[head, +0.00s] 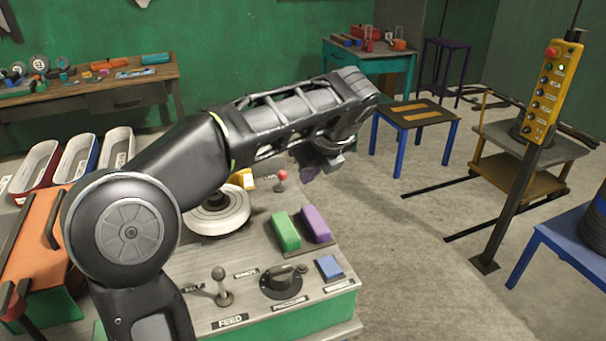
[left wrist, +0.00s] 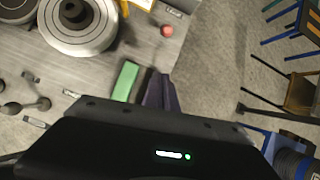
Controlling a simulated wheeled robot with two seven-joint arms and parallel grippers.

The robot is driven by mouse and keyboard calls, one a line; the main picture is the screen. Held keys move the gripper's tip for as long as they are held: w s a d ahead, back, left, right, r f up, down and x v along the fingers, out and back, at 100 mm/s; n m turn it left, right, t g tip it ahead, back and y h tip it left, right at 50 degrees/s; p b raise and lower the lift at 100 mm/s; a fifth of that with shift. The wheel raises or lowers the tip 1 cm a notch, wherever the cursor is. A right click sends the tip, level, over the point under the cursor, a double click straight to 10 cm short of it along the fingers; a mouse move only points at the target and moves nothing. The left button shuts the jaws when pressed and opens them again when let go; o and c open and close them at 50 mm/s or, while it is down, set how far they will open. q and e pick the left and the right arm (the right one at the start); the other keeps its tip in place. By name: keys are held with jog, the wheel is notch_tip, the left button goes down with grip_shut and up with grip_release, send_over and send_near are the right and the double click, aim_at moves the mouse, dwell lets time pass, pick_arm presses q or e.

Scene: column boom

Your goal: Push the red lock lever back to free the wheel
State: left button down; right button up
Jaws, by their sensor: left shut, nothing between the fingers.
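The red lock lever (head: 281,175) has a red ball knob and stands on the machine's grey top, near its back right edge. Its knob also shows in the left wrist view (left wrist: 167,31). The pale round wheel (head: 217,213) lies flat to the left of the lever, partly hidden by my left arm; it also shows at the upper left of the left wrist view (left wrist: 82,38). My left gripper (head: 322,166) is shut and empty, raised up and to the right of the knob in the head view, apart from it. My right gripper is not in view.
A green block (head: 286,231) and a purple block (head: 316,224) sit in front of the lever. A knobbed lever (head: 222,287), a rotary knob (head: 283,281) and a blue button (head: 329,267) line the front. A yellow control post (head: 546,95) stands right; floor between is clear.

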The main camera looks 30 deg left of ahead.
aim_at(281, 181)
pick_arm(q)
jog(key=x, duration=0.9)
jog(key=shift+a, duration=0.15)
jog(key=shift+w+a+r+p, duration=0.25)
jog(key=shift+a+p, duration=0.1)
jog(key=shift+a, duration=0.15)
jog(key=shift+w+a+r+p, duration=0.25)
jog(key=shift+a+p, duration=0.1)
jog(key=shift+a, duration=0.2)
jog(key=shift+w+a, duration=0.2)
jog(key=shift+a, duration=0.35)
jog(key=shift+s+r, duration=0.1)
jog(key=shift+r, duration=0.1)
